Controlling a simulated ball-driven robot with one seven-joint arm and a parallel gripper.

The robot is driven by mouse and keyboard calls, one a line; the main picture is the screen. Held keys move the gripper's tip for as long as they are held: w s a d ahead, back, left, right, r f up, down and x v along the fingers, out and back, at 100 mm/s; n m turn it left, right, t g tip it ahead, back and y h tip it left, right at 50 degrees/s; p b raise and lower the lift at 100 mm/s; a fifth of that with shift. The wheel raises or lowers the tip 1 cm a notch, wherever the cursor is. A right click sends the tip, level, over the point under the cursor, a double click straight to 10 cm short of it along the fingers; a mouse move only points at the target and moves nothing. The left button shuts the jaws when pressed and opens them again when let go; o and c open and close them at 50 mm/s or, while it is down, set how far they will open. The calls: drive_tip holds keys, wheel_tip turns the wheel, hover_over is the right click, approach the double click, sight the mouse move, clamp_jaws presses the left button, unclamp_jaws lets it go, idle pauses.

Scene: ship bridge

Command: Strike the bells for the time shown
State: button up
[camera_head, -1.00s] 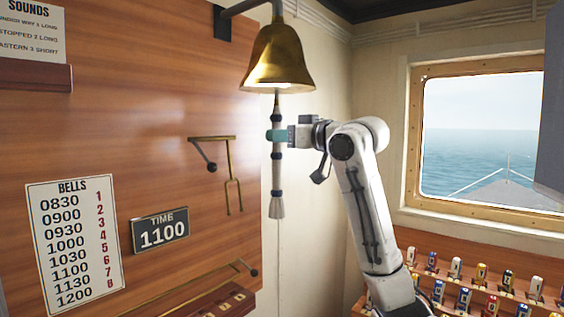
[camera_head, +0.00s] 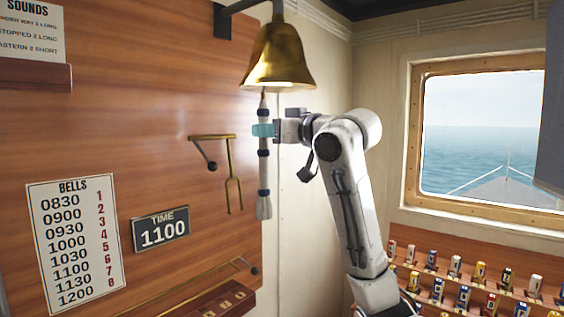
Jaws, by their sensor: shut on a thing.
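The brass bell (camera_head: 278,58) hangs from a dark bracket at the top of the view. A white lanyard with dark bands (camera_head: 264,170) hangs below it and ends in a tassel. My gripper (camera_head: 264,130) is shut around the upper part of the lanyard, its teal fingers wrapping it. The lanyard is slightly left of the bell's middle. The time plate (camera_head: 161,231) on the wooden wall reads 1100. The bells chart (camera_head: 76,245) lists times from 0830 to 1200 beside red numbers 1 to 8; 1100 stands beside 6.
A brass lever fixture (camera_head: 214,165) is on the wall left of the lanyard. A sounds notice (camera_head: 33,30) is at top left. Racks of small coloured items (camera_head: 481,271) stand below the window (camera_head: 482,140) at right. A brass rail (camera_head: 190,288) runs low at the wall.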

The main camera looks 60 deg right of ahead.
drive_tip(key=d, duration=0.2)
drive_tip(key=s+d+f, duration=0.1)
drive_tip(key=d, duration=0.2)
drive_tip(key=shift+s+d+f+p, duration=0.15)
drive_tip(key=shift+s+d+p, duration=0.1)
drive_tip(key=shift+d+p, duration=0.05)
drive_tip(key=shift+f, duration=0.2)
idle(0.5)
